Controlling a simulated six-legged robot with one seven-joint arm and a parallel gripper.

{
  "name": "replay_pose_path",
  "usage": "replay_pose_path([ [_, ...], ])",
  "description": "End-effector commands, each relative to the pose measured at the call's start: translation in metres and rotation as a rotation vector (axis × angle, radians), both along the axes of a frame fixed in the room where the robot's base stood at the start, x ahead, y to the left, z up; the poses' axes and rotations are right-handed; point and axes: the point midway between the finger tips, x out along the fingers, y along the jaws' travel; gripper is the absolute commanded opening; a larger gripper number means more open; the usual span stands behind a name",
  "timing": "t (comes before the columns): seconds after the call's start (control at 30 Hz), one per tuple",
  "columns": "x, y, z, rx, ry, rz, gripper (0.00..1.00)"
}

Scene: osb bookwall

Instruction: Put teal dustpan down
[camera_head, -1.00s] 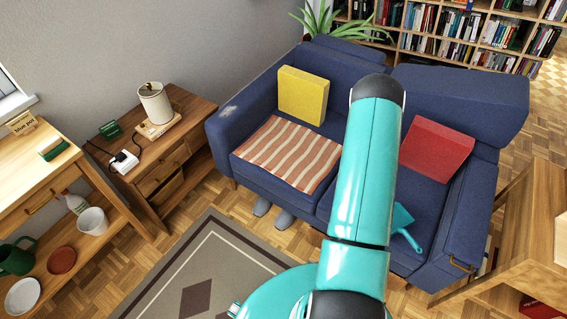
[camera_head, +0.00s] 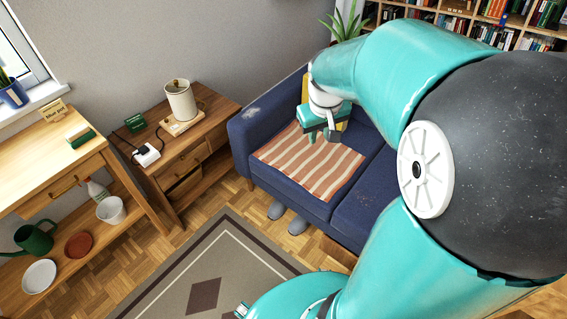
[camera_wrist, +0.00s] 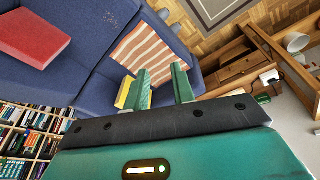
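The teal dustpan does not show in either view now; my arm covers the right part of the sofa in the head view. The blue sofa (camera_head: 262,122) stands against the grey wall, and its seat also fills the upper left of the wrist view (camera_wrist: 95,55). My gripper (camera_head: 321,136) is above the left seat, in front of the yellow cushion (camera_head: 305,88). In the wrist view my gripper (camera_wrist: 161,72) has its two green fingers apart, with nothing held between them.
A striped cloth (camera_head: 308,163) lies on the left seat. A red cushion (camera_wrist: 30,35) sits on the sofa in the wrist view. A side table (camera_head: 205,108) with a white canister (camera_head: 181,100) stands left of the sofa. A patterned rug (camera_head: 235,265) covers the floor.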

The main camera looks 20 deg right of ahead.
Motion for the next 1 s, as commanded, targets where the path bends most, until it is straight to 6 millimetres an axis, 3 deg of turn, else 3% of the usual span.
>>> replay_pose_path([
  [0.03,-0.007,0.019,0.016,0.001,-0.036,0.013,0.25],
  [0.2,-0.038,0.071,0.054,0.018,-0.129,0.039,0.25],
  [0.5,-0.104,0.138,0.087,0.062,-0.27,0.084,0.25],
  [0.7,-0.123,0.152,0.09,0.078,-0.304,0.093,0.25],
  [1.0,-0.123,0.152,0.09,0.078,-0.304,0.092,0.25],
])
